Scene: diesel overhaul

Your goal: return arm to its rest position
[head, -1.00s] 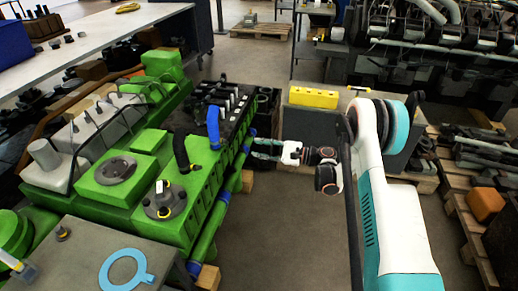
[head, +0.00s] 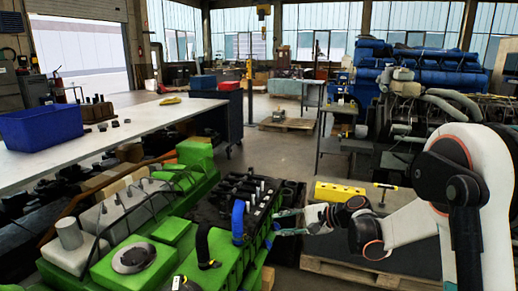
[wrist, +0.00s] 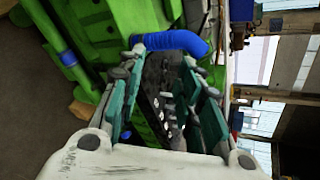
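My arm (head: 405,225) reaches in from the right in the head view, its white links bent. My gripper (head: 281,222) points left, beside the right side of the green engine (head: 215,265), close to its blue hose elbow (head: 238,222). In the wrist view, the two teal fingers of my gripper (wrist: 163,72) stand apart with nothing held between them. The engine (wrist: 90,20) and the blue elbow (wrist: 170,41) show beyond the fingers. I cannot tell the exact gap between gripper and engine.
A yellow block (head: 339,193) sits on a grey surface behind my gripper. A long white workbench (head: 120,135) with a blue bin (head: 40,128) runs along the left. A pallet (head: 370,273) lies under the grey surface. Open floor (head: 275,150) lies farther back.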

